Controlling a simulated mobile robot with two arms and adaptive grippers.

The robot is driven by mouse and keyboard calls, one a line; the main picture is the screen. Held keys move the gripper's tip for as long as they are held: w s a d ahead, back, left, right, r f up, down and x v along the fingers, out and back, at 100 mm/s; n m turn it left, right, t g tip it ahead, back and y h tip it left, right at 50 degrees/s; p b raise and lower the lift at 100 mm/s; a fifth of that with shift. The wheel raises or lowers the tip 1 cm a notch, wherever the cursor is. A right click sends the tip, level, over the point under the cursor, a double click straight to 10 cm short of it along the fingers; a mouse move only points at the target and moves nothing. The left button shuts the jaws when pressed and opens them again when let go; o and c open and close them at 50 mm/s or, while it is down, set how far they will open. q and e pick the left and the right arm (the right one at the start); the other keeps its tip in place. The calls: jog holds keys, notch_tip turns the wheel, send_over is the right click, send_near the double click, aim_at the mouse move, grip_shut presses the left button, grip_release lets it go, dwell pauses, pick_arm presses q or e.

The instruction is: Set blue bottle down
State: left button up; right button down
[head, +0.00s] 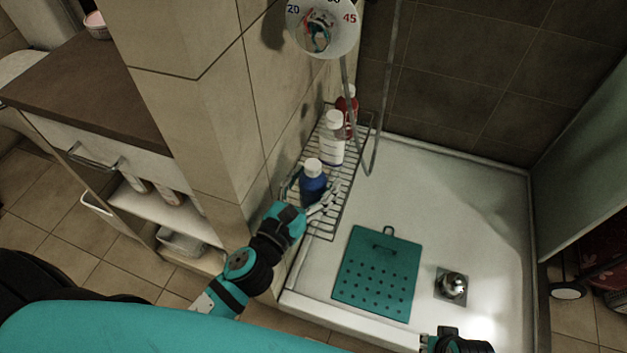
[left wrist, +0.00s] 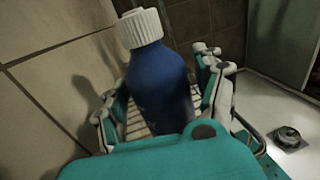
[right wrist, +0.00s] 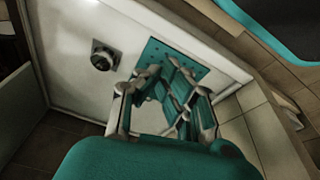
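The blue bottle (head: 313,188) with a white cap stands upright on the wire rack (head: 325,228) along the tiled wall. In the left wrist view the blue bottle (left wrist: 160,88) fills the middle, between the fingers. My left gripper (head: 311,203) is around the bottle with its fingers spread. A gap shows between the bottle and the right-hand finger in the left wrist view. The bottle's base is hidden there by the gripper body. My right gripper (right wrist: 162,112) is open and empty, above the basin's front edge.
A white bottle (head: 332,140) and a red bottle (head: 350,108) stand farther back on the rack. A teal perforated board (head: 378,272) lies in the white basin (head: 440,190), beside a drain fitting (head: 453,284). A shower hose hangs behind the rack.

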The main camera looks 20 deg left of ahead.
aim_at(306, 194)
pick_arm(q)
jog(key=shift+o, duration=0.3)
jog(key=shift+r, duration=0.2)
jog(key=v, duration=0.3)
jog(key=shift+f+b, duration=0.3)
jog(key=b+v, duration=0.2)
jog(key=v, duration=0.4)
jog(key=shift+r+b+v, duration=0.15)
jog(key=shift+b+v, duration=0.25)
jog(key=shift+v, duration=0.35)
jog(key=shift+r+b+v, duration=0.15)
jog(key=shift+b+v, duration=0.25)
jog(key=shift+v, duration=0.35)
pick_arm(e)
jog(key=w+v, duration=0.1)
jog(key=v, duration=0.8)
jog(key=shift+d+r+t, duration=0.15)
jog(key=shift+r+t, duration=0.15)
jog(key=shift+r, duration=0.05)
pick_arm(q)
jog(key=shift+d, duration=0.15)
pick_arm(e)
jog(key=shift+s, duration=0.2)
